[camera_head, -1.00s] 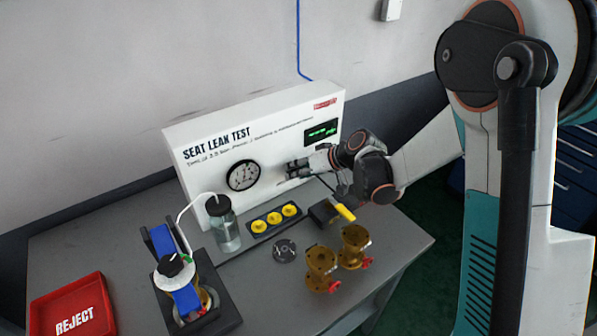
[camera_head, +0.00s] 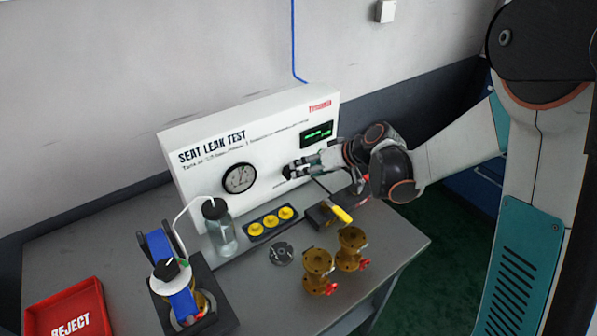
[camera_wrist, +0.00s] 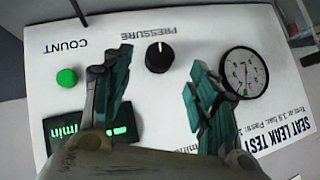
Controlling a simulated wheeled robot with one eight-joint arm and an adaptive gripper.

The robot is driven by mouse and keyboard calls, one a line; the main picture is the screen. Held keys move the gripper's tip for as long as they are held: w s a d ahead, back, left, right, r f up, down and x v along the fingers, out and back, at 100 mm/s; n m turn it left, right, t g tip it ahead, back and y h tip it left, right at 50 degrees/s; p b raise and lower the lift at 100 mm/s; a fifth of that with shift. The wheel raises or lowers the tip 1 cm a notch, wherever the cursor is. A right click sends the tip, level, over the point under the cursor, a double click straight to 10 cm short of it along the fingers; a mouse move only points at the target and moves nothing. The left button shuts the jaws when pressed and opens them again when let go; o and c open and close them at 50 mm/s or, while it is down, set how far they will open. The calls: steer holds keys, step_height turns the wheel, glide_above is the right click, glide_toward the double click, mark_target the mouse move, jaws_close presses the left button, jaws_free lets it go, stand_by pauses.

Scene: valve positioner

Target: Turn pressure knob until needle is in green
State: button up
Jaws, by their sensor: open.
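The black pressure knob (camera_wrist: 160,57) is on the white test panel (camera_wrist: 207,45) under the word PRESSURE, with a white mark on its face. The round gauge (camera_wrist: 244,72) is beside it and also shows in the head view (camera_head: 239,178). The needle is too small to read against a green zone. My gripper (camera_wrist: 158,66) is open, with one finger on each side of the knob in the wrist view; a gap shows on both sides.
A green COUNT button (camera_wrist: 67,77) and a green display (camera_wrist: 95,133) are near the left finger. On the bench are a glass jar (camera_head: 219,228), yellow discs in a tray (camera_head: 271,222), brass valves (camera_head: 318,270), a clamp fixture and a red REJECT bin (camera_head: 70,309).

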steer(key=shift+v, duration=3)
steer(key=s+d+r+m+h, duration=0.1)
steer(key=s+d+r+h, duration=0.1)
steer(key=s, duration=0.6)
steer(key=s+d+r+m+t+h, duration=0.1)
steer(key=s+d+r+m+h, duration=0.1)
steer(key=s+d, duration=0.3)
steer(key=s+d+r+m+h, duration=0.1)
steer(key=s+d+r+h, duration=0.2)
steer(key=s, duration=1)
steer(key=shift+d+r+m+t+h, duration=0.15)
steer(key=shift+d+m+t+h, duration=0.25)
steer(key=shift+d, duration=0.35)
